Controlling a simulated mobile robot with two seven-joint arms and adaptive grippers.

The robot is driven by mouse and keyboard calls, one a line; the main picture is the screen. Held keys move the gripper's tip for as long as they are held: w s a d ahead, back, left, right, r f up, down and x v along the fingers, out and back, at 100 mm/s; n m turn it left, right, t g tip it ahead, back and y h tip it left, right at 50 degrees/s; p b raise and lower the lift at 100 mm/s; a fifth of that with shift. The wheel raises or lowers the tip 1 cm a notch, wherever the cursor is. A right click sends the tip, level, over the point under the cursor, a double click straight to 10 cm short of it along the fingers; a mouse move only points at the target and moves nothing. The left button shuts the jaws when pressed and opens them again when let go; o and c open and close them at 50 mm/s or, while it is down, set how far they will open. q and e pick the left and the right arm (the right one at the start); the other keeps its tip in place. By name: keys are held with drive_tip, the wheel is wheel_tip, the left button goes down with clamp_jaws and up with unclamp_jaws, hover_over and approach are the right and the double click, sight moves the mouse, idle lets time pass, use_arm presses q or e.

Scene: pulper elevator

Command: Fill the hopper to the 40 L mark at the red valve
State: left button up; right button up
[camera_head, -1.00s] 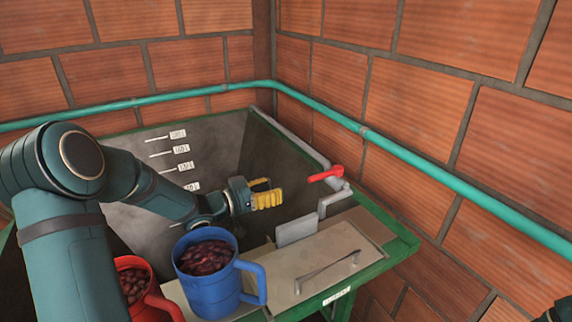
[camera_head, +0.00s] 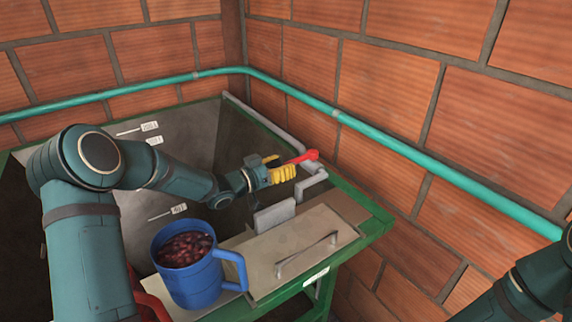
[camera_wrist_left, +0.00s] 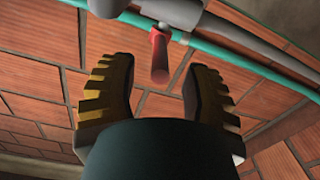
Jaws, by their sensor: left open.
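The red valve handle (camera_head: 303,157) sits on a grey pipe at the hopper's right rim. My left gripper (camera_head: 284,173) is open, its yellow fingers close to the handle. In the left wrist view, the red handle (camera_wrist_left: 159,58) hangs just beyond and between the two open fingertips (camera_wrist_left: 154,85), apart from both. The grey hopper (camera_head: 196,131) has white level marks with labels; the lower label (camera_head: 179,209) seems to read 40 L. My left arm hides some marks and part of the interior. My right gripper is outside the view.
A blue mug (camera_head: 196,285) full of dark red cherries stands on the hopper's front ledge, below my left forearm. A red mug (camera_head: 148,302) is mostly hidden behind my arm. A teal pipe (camera_head: 400,152) runs along the brick walls. A handled metal cover (camera_head: 290,244) lies in front.

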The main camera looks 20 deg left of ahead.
use_arm(q)
drive_tip(key=shift+w+d, duration=0.35)
drive_tip(key=shift+w, duration=0.05)
clamp_jaws()
